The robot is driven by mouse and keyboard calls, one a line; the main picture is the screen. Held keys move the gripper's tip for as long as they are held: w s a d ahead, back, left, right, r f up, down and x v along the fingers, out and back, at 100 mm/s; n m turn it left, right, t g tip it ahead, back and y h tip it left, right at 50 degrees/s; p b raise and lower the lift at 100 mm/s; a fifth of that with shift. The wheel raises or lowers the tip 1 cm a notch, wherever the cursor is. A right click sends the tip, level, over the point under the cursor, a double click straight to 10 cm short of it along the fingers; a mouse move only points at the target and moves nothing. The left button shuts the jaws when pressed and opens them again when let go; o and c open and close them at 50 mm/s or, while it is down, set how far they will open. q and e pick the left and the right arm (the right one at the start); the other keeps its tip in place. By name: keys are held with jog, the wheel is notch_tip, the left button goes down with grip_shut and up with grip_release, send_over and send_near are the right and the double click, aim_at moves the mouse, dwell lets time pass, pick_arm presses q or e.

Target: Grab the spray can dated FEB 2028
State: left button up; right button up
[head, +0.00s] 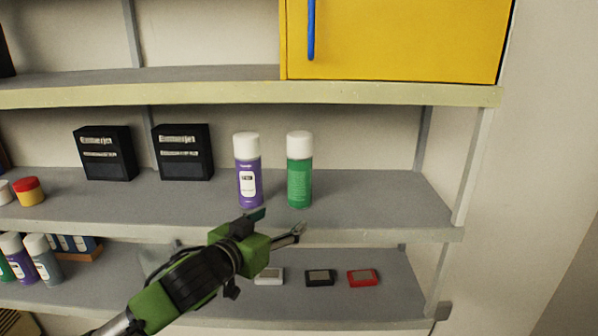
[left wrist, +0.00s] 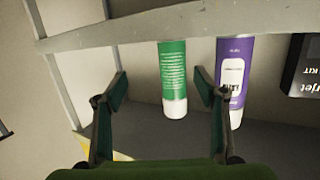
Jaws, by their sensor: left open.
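A purple spray can (head: 248,172) with a white cap and a white label stands upright on the middle shelf. A green spray can (head: 299,172) with a white cap stands to its right, showing small text. I cannot read a date on either. My left gripper (head: 280,222) is open and empty at the shelf's front edge, in front of and below the two cans. The left wrist view shows the cans upside down: the green can (left wrist: 173,75) appears between the open fingers (left wrist: 161,73), farther off, and the purple can (left wrist: 231,60) beside the right finger. My right gripper is not in view.
Two black boxes (head: 103,153) (head: 182,153) stand left of the cans. A yellow cabinet (head: 400,40) is on the shelf above. More cans (head: 45,258) and small white, black and red devices (head: 362,278) are on the lower shelf. The middle shelf (head: 380,200) is clear right of the green can.

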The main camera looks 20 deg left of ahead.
pick_arm(q)
jog(key=t+h, duration=0.1)
jog(key=t, duration=0.1)
send_near(293, 150)
jog(key=w+p, duration=0.1)
jog(key=w, duration=0.1)
jog(key=w+d+p, duration=0.1)
jog(key=w, duration=0.1)
jog(key=w+p, duration=0.1)
jog(key=w, duration=0.1)
jog(key=shift+w+d+f, duration=0.2)
jog(key=shift+w+f, duration=0.05)
jog(key=shift+w, duration=0.15)
jog(key=shift+w+d+f, duration=0.1)
jog(key=shift+w, duration=0.45)
jog(key=shift+w+p, duration=0.35)
jog(key=shift+p, duration=0.1)
jog(key=w+p, duration=0.1)
jog(key=w, duration=0.1)
jog(key=w+d+p, duration=0.1)
jog(key=w, duration=0.1)
jog(key=shift+w, duration=0.25)
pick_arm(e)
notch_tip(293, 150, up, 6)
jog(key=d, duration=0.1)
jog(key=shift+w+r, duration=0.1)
